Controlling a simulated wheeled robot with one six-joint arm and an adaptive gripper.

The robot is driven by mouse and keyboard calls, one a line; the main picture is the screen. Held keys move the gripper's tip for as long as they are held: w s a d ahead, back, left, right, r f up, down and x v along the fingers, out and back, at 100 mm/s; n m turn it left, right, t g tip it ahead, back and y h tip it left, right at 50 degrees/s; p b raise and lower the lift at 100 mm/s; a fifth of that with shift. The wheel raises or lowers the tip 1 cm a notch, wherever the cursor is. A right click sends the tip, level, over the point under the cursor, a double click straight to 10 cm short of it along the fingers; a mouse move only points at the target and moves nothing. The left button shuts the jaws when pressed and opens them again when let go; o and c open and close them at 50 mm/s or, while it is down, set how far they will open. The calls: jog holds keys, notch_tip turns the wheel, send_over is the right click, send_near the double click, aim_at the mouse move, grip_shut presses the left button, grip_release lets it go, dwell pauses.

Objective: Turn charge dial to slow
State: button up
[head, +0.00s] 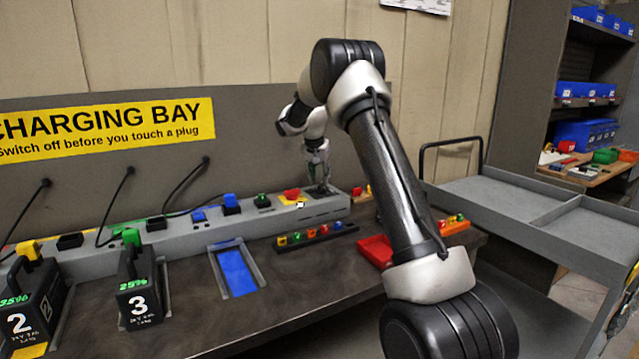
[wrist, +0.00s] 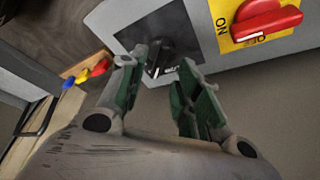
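The charge dial (wrist: 158,54) is a black knob with a white pointer line on a dark square plate (wrist: 170,22), in the upper middle of the wrist view. My gripper (wrist: 162,66) is open, and its green-padded fingers point at the dial, one on each side in the picture. I cannot tell whether either finger touches it. In the head view my gripper (head: 319,172) points down over the right end of the grey charging rail (head: 330,206), and mostly hides the dial there. The plate's markings are not readable.
A red rotary switch (wrist: 265,20) on a yellow plate sits close beside the dial. Batteries numbered 2 (head: 22,318) and 3 (head: 140,298) stand on the bench at left. A black strip of coloured pieces (head: 316,238) and a red tray (head: 375,251) lie in front of the rail.

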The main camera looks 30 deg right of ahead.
aim_at(321, 184)
jog(key=shift+x, duration=1.7)
jog(key=shift+r, duration=0.1)
grip_shut()
jog(key=n, duration=0.2)
jog(key=n+t+y, duration=0.1)
jog(key=n, duration=0.1)
jog(key=shift+s+d+n, duration=0.1)
jog(key=shift+d+n, duration=0.05)
jog(key=shift+n, duration=0.15)
jog(key=shift+n+y, duration=1.1)
jog(key=shift+n, duration=1.1)
grip_release()
